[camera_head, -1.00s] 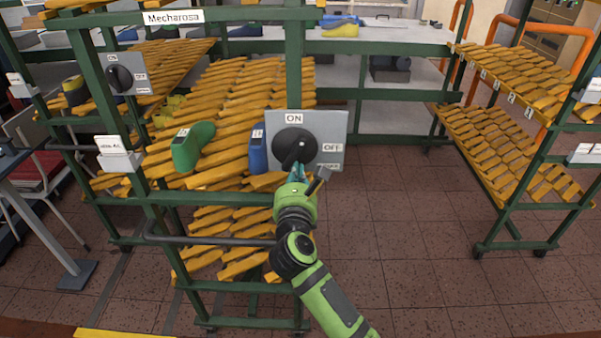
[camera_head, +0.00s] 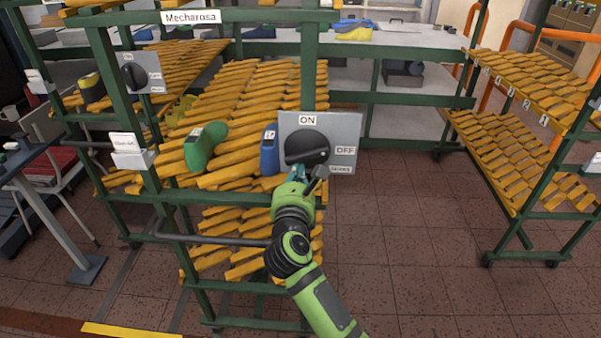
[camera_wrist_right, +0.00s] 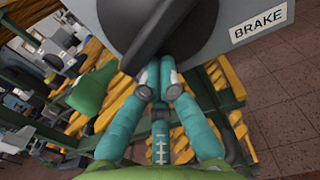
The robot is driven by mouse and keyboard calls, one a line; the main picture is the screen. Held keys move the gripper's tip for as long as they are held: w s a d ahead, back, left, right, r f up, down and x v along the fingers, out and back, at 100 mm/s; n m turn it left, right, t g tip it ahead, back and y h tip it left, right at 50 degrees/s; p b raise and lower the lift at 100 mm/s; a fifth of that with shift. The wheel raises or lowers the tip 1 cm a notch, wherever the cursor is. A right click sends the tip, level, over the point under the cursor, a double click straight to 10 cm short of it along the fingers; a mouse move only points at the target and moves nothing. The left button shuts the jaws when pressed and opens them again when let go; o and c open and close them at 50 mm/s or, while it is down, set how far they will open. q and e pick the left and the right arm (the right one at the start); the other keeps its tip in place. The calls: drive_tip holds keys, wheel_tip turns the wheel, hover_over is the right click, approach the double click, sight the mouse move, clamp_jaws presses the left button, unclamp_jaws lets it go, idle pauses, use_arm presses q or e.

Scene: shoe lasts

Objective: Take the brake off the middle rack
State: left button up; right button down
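The middle rack is a green frame (camera_head: 308,70) with slanted yellow slats. Its brake panel (camera_head: 345,125) is a grey plate with a round black knob (camera_head: 307,147), ON above it and OFF to its right. The knob's raised handle lies nearly level, tilted slightly. My right gripper (camera_head: 304,172) is at the lower edge of the knob. In the right wrist view, its two teal fingers (camera_wrist_right: 158,80) are together beside the lower end of the knob's handle (camera_wrist_right: 150,40), with nothing seen between them. The BRAKE label (camera_wrist_right: 258,23) is to the right. My left gripper is not in view.
A green shoe last (camera_head: 205,145) and a blue one (camera_head: 269,152) are on the slats beside the panel. A rack bar (camera_head: 210,240) runs left of my arm. Another rack (camera_head: 520,130) stands at the right, with clear floor (camera_head: 410,230) between.

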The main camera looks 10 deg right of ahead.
drive_tip(key=shift+r, duration=0.1)
drive_tip(key=a+v, duration=0.1)
drive_tip(key=v, duration=0.8)
drive_tip(key=shift+f+p, duration=0.35)
idle(0.8)
